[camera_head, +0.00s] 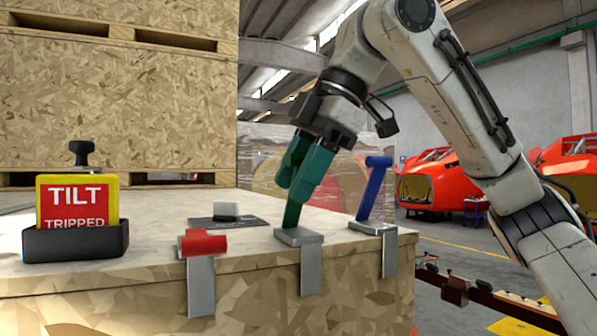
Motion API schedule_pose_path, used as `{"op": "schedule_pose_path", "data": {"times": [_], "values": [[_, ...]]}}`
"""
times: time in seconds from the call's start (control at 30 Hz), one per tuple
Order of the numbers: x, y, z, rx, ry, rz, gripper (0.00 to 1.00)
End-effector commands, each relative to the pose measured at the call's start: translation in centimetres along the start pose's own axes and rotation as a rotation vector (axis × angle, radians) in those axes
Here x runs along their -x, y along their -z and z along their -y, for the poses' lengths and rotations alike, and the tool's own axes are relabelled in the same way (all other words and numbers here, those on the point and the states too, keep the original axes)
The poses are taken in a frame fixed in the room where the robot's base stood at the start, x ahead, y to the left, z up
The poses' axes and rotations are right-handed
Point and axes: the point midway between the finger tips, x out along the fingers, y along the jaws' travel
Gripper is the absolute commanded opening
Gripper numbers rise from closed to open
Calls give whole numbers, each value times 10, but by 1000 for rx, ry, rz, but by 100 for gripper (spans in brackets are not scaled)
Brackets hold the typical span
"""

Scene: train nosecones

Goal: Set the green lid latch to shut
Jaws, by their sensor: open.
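The green lid latch (292,216) stands up from its grey metal base plate (299,237) near the front edge of the wooden crate top, leaning slightly. Its upper part is hidden behind the teal fingers of my gripper (297,188). My gripper points down and to the left from above, and its fingers are open around or just in front of the latch's upper part; I cannot tell whether they touch it. A grey strap hangs from the base plate down the crate's front.
A red latch (203,244) lies low to the left. A blue latch (374,188) stands raised close on the right. A black holder (75,241) with a red and yellow "TILT TRIPPED" sign (77,203) stands at left. A dark plate with a grey block (226,211) lies behind.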

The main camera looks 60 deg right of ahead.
Motion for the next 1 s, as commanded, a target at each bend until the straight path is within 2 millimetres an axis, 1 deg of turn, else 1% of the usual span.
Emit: {"op": "schedule_pose_path", "data": {"times": [0.17,0.63,1.0], "values": [[0,0,0,0,0,0,44],[0,0,0,0,0,0,0],[0,0,0,0,-1,0,0]]}}
